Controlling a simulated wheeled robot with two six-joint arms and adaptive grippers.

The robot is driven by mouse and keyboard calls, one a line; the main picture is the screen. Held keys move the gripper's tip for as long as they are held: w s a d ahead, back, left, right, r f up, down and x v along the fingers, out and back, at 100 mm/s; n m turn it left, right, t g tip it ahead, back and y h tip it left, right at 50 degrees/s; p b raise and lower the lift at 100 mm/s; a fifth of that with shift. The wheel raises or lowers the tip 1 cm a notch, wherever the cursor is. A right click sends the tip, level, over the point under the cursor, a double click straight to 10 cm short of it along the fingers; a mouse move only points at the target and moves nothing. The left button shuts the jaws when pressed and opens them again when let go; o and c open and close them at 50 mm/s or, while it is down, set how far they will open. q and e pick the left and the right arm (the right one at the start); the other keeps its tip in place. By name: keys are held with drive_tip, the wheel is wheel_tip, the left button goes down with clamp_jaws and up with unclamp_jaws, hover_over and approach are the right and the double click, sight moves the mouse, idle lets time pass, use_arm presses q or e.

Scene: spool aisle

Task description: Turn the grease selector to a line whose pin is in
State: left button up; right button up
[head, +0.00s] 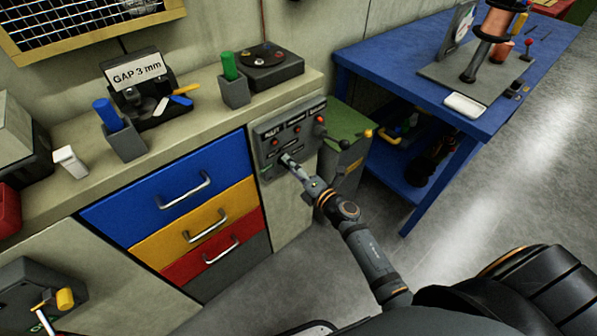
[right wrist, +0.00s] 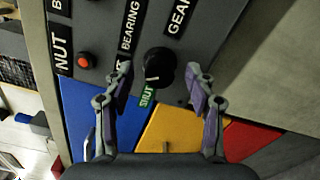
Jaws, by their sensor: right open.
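The grey grease panel (head: 268,132) is on the end of the bench front, with red pins and label plates. The red pin (head: 275,143) by the NUT label is in the head view, and a red pin also shows in the right wrist view (right wrist: 85,60). I cannot tell how deep the pins sit. The black selector knob (right wrist: 159,62) has a white mark towards the green SHUT label (right wrist: 146,97); BEARING and GEAR labels are above it. My right gripper (head: 287,159) is open at the panel, its fingers either side of the knob with gaps. My left gripper is out of view.
Blue, yellow and red drawers (head: 188,190) with handles are left of the panel. A green-topped cabinet (head: 345,125) stands close on its right, then a blue table (head: 400,60). The bench top holds a GAP 3 mm sign (head: 138,73) and holders. Floor in front is clear.

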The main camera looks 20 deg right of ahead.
drive_tip(key=v, duration=1.1)
drive_tip(key=shift+s, duration=0.35)
drive_tip(key=shift+d, duration=0.1)
drive_tip(key=s+d+f+m+g+h, duration=0.2)
drive_tip(key=d+f+m, duration=0.15)
drive_tip(key=f, duration=0.55)
drive_tip(key=s+d+f+m+g+h, duration=0.25)
drive_tip(key=f+m, duration=0.25)
drive_tip(key=f, duration=0.4)
drive_tip(key=s+d+f+m+g+h, duration=0.25)
drive_tip(key=f+m, duration=0.25)
drive_tip(key=f, duration=0.4)
drive_tip(key=s+d+f+m+g, duration=0.1)
drive_tip(key=s+f+m+g, duration=0.3)
drive_tip(key=s+f, duration=0.6)
drive_tip(key=s+a+f+m+g, duration=0.1)
drive_tip(key=s+f+m+g, duration=0.1)
drive_tip(key=s+f+m, duration=0.45)
drive_tip(key=s+a+f+m+g, duration=0.1)
drive_tip(key=s+f+g, duration=0.15)
drive_tip(key=s, duration=0.75)
wheel_tip(320, 180, up, 12)
drive_tip(key=s+p, duration=0.2)
drive_tip(key=p, duration=1)
drive_tip(key=shift+s+a+f, duration=0.2)
drive_tip(key=shift+s+a, duration=0.05)
drive_tip(key=shift+a, duration=0.2)
